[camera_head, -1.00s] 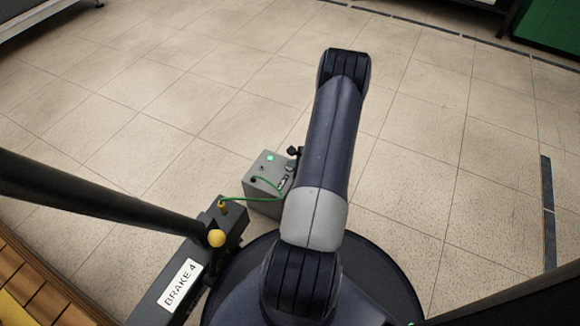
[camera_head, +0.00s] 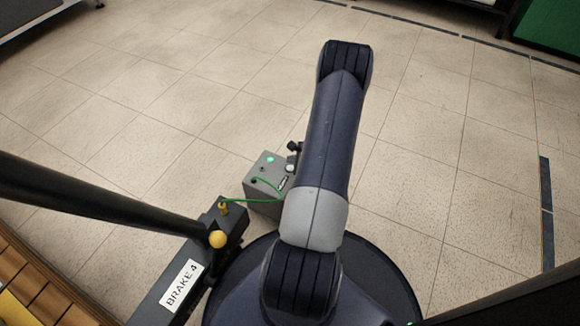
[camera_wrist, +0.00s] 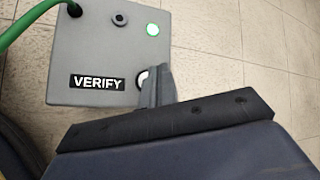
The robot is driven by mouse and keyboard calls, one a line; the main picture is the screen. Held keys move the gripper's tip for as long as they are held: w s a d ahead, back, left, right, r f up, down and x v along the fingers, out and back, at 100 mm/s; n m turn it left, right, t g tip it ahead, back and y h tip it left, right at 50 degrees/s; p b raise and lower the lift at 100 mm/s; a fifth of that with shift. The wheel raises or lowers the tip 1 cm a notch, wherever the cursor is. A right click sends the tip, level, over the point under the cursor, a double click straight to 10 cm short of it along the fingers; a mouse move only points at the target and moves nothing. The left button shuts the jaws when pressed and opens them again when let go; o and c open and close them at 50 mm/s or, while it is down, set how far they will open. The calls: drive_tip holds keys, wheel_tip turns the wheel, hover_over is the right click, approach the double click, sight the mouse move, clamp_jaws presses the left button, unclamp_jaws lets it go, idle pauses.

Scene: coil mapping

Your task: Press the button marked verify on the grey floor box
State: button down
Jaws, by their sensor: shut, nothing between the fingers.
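The grey floor box (camera_head: 262,205) stands on the tiles left of my arm. In the wrist view its top face (camera_wrist: 110,55) carries a black label reading VERIFY (camera_wrist: 97,82) in white letters. A pale round button (camera_wrist: 141,77) sits just right of the label. My gripper (camera_wrist: 158,80) is shut and empty, its grey fingers at the button and covering its right part. I cannot tell whether they touch it. In the head view my forearm hides most of the gripper.
A green lamp (camera_wrist: 153,30) is lit on the box, near a dark socket (camera_wrist: 120,19). A green cable (camera_head: 232,200) runs from the box to a dark unit labelled BRAKE 4 (camera_head: 181,285). Open tiled floor lies beyond and to the right.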

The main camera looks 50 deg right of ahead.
sight(292, 170)
drive_tip(key=shift+r+p, duration=0.65)
drive_tip(key=shift+r, duration=1.1)
drive_tip(key=shift+f, duration=0.1)
drive_tip(key=shift+f+b, duration=0.3)
drive_tip(key=shift+f, duration=0.1)
drive_tip(key=shift+f+p, duration=0.1)
drive_tip(key=shift+p, duration=0.3)
drive_tip(key=shift+r+p, duration=0.2)
drive_tip(key=shift+p, duration=0.65)
drive_tip(key=shift+r+p, duration=0.1)
drive_tip(key=shift+p, duration=0.75)
wheel_tip(292, 170, up, 4)
drive_tip(key=shift+r+p, duration=0.25)
drive_tip(key=shift+p, duration=0.45)
